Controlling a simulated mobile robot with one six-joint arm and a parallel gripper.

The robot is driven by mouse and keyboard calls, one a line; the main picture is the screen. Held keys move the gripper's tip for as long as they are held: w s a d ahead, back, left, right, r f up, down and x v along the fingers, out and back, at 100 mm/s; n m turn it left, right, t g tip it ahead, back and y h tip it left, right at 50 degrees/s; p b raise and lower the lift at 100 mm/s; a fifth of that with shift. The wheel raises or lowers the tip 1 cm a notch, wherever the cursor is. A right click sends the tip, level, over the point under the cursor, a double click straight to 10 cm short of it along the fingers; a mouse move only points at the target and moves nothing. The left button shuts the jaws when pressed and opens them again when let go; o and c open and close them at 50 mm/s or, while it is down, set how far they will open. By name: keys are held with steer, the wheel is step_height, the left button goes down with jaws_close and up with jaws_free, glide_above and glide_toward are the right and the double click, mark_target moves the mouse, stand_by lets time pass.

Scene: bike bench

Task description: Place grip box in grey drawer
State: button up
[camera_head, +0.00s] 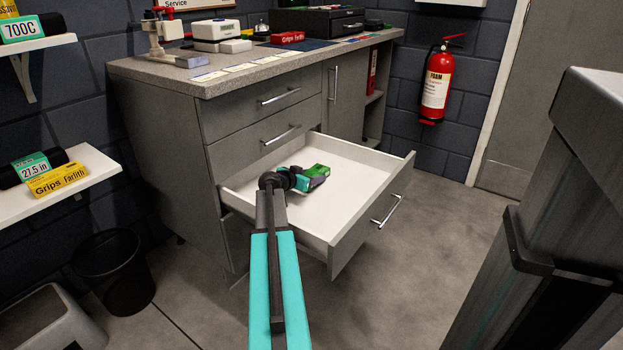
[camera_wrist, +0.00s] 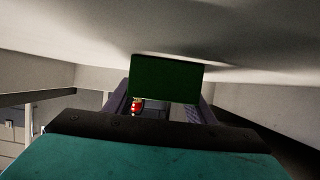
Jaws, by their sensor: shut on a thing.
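My gripper (camera_head: 311,182) is shut on the box, seen from behind along my teal arm. In the wrist view the dark green face of the box (camera_wrist: 166,78) sits between the two fingers of my gripper (camera_wrist: 163,103). The box's lettering is not readable. The rest of the drawer floor looks empty.
A yellow grip box (camera_head: 57,180) lies on the left shelf and a red one (camera_head: 287,38) on the bench top (camera_head: 215,82). A black bin (camera_head: 113,272) and grey stool (camera_head: 50,318) stand at lower left. A fire extinguisher (camera_head: 436,85) hangs behind right.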

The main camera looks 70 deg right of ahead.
steer(key=o, duration=1.1)
steer(key=shift+r, duration=0.15)
steer(key=shift+p+v, duration=1.1)
steer(key=shift+v, duration=2.65)
